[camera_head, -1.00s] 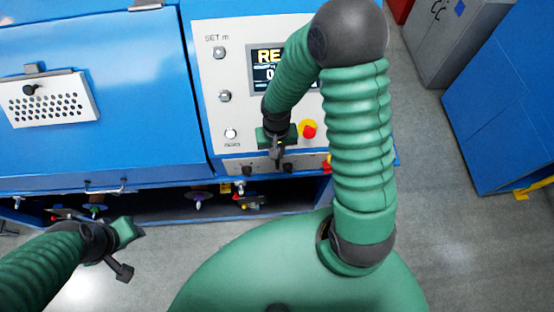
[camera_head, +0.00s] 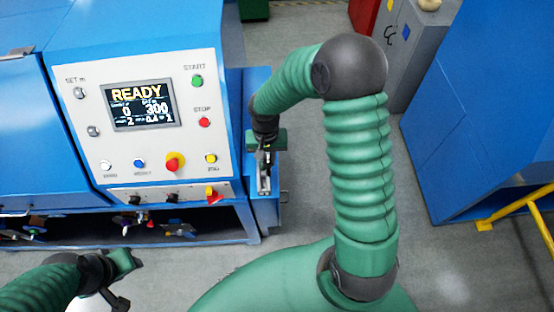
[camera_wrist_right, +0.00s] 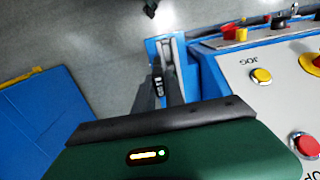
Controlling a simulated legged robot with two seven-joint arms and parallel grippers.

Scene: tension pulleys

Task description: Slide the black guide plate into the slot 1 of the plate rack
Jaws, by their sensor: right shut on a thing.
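My right gripper (camera_head: 265,160) is beside the right end of the blue machine, pointing down. It is shut on a small dark thing (camera_wrist_right: 158,82) with a pale mark, which looks like the black guide plate; it is mostly hidden by the gripper. Right below it in the head view is a narrow blue part (camera_head: 264,212) on the machine's side. I cannot tell whether this is the plate rack, and no numbered slot can be made out. My left gripper (camera_head: 128,278) is at the lower left, away from the machine; its jaws are unclear.
The control panel (camera_head: 150,115) with a READY screen is left of the right gripper. Several pulleys (camera_head: 175,228) hang in the dark shelf below. A blue cabinet (camera_head: 490,110) and a yellow rail (camera_head: 515,212) stand at right.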

